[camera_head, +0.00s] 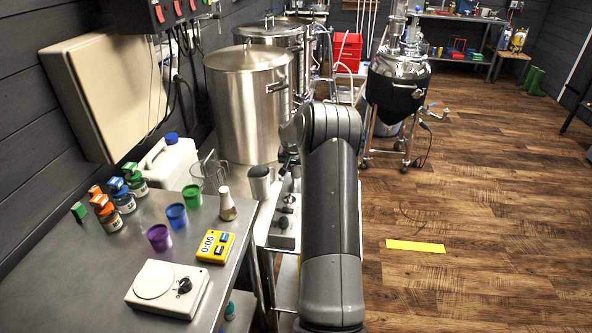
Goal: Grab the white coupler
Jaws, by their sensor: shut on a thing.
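I cannot make out a white coupler in the head view. My arm rises through the middle of the picture and bends over at the top, covering part of the bench behind it. My gripper's fingers are hidden behind the arm, so what lies between them does not show. Just left of the arm, a grey panel (284,236) carries small dark and metal fittings, too small to identify.
A metal bench (95,262) at left holds a white scale (166,287), a yellow timer (215,246), coloured cups and several small bottles. Steel kettles (247,112) stand behind. A dark-jacketed conical tank (396,85) stands right of my arm. The wooden floor at right is mostly clear.

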